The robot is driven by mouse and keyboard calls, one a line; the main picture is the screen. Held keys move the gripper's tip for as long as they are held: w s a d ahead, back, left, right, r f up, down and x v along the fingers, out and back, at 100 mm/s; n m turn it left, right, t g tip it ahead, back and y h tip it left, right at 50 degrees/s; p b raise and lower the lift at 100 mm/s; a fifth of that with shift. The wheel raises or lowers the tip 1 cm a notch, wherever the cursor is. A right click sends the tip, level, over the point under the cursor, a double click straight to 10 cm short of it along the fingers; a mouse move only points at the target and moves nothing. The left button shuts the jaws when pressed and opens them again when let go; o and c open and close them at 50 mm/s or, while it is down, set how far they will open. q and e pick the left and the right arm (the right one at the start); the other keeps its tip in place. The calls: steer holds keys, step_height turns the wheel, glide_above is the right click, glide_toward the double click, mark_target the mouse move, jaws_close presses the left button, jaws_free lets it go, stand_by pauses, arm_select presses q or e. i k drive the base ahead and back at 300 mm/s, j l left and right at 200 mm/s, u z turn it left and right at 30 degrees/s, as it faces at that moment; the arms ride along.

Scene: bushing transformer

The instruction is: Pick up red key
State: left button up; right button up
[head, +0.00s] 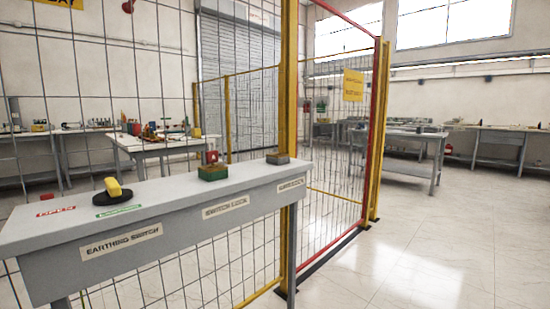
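A small red item (212,157), which looks like the red key, stands upright on a green and brown block (212,173). The block sits on the grey table (165,190) above the label "SWITCH LOCK". The key is small here, and I cannot tell how deep it sits in the block. Neither of my grippers is in view.
On the same table, a yellow handle (115,188) sits on a black disc at the left, and another small block (278,158) sits at the right. A wire mesh fence with a yellow post (288,100) runs along the table's far side. Open floor (420,240) lies to the right.

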mark_target(211, 156)
steer(key=i+l+u, duration=0.35)
steer(key=l+u, duration=0.15)
steer(key=l, duration=0.2)
steer(key=i+l+u, duration=0.2)
steer(key=l, duration=0.2)
steer(key=l+u, duration=0.25)
steer(key=l, duration=0.15)
steer(key=i+l, duration=0.05)
